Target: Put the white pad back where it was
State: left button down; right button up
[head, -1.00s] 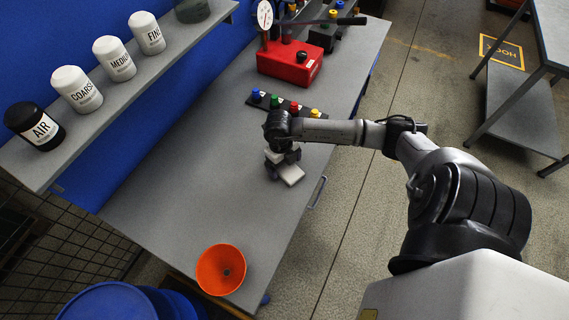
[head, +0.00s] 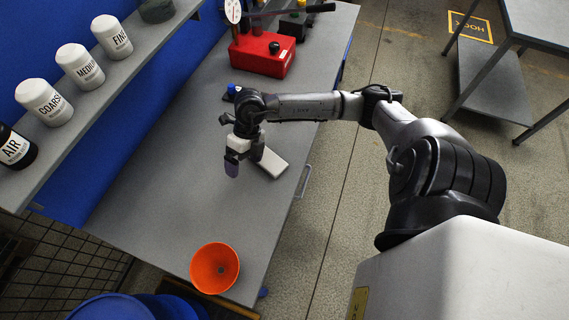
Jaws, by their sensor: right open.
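The white pad (head: 273,163) lies flat on the grey bench (head: 170,195), near its right edge. My right gripper (head: 245,160) is open just left of the pad, with its fingers pointing down. One finger overlaps the pad's left end in the picture, so I cannot tell whether they touch. Nothing shows between the fingers. My left gripper is not in view.
A red box (head: 262,54) with a gauge stands at the far end. A blue knob (head: 233,90) shows behind my right arm. A shelf with labelled jars (head: 80,66) runs along the left. The middle bench is clear.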

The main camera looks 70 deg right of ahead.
jog(key=w+a+r+m+t+y, duration=0.1)
jog(key=a+r+m+t+y, duration=0.35)
jog(key=a+t, duration=0.2)
jog(key=w+a+r+m+t+y, duration=0.1)
jog(key=a+r+m+t+y, duration=0.2)
jog(key=a+r+t+y, duration=0.4)
jog(key=d+f+m+t+h, duration=0.2)
jog(key=d+f+m+h, duration=0.1)
jog(key=m+h, duration=0.55)
jog(key=d+f+m+t+h, duration=0.2)
jog(key=d+m+t+h, duration=0.1)
jog(key=m+h, duration=0.55)
jog(key=s+f+m+g, duration=0.2)
jog(key=s+f+g, duration=0.1)
jog(key=f, duration=0.1)
jog(key=s+f+m+g+h, duration=0.1)
jog(key=s+f+m+g, duration=0.1)
jog(key=s+f+g, duration=0.1)
jog(key=s+f+m+g, duration=0.2)
jog(key=s+f+g, duration=0.2)
jog(key=shift+s+a+f+h, duration=0.3)
jog(key=shift+f+h, duration=0.05)
jog(key=s+a+f+g+y, duration=0.2)
jog(key=s+g, duration=0.3)
jog(key=s, duration=0.3)
jog(key=shift+s+a+f, duration=0.3)
jog(key=shift+a+f, duration=0.25)
jog(key=shift+a, duration=0.3)
